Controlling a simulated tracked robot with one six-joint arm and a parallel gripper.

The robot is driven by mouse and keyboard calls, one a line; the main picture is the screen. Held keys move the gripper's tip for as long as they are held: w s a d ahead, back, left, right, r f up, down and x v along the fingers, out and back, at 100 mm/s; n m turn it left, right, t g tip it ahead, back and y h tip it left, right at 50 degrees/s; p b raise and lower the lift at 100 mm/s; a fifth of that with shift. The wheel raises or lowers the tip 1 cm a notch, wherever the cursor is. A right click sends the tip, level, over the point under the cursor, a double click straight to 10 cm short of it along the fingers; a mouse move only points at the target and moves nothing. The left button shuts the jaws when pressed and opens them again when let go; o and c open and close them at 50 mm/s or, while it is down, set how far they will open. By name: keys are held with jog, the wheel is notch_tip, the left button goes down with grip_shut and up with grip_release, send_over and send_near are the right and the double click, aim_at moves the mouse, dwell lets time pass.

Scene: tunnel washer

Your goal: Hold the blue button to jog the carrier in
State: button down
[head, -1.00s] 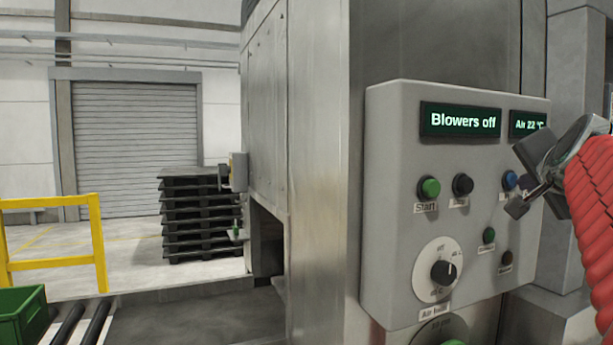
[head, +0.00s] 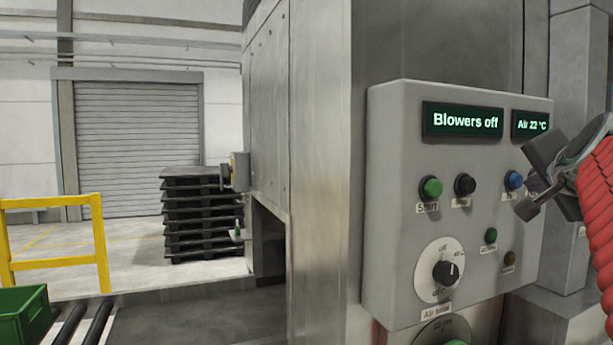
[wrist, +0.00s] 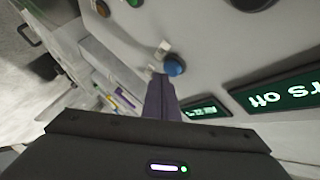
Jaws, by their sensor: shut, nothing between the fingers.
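The blue button (head: 514,180) is on the upper right of the grey control panel (head: 395,235), right of the black button. In the wrist view the blue button (wrist: 174,66) lies just beyond the tip of my gripper (wrist: 160,82). My gripper (head: 524,208) is shut and empty, in front of the panel's right side, close to the blue button. A small gap seems to show between the fingertip and the button, and I cannot tell whether they touch. The label below the button is partly hidden by my gripper in the head view.
The panel also has a green Start button (head: 431,187), a black button (head: 465,185), a small green button (head: 491,235) and a rotary knob (head: 446,272). The displays read "Blowers off" (head: 462,120) and "Air 22 °C" (head: 530,125). A green crate (head: 24,315) is at the lower left.

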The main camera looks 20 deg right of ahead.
jog(key=shift+s, duration=0.4)
jog(key=shift+s, duration=0.1)
jog(key=shift+s+d, duration=0.15)
jog(key=shift+s, duration=1.05)
jog(key=shift+s+d, duration=0.1)
jog(key=shift+s, duration=1.1)
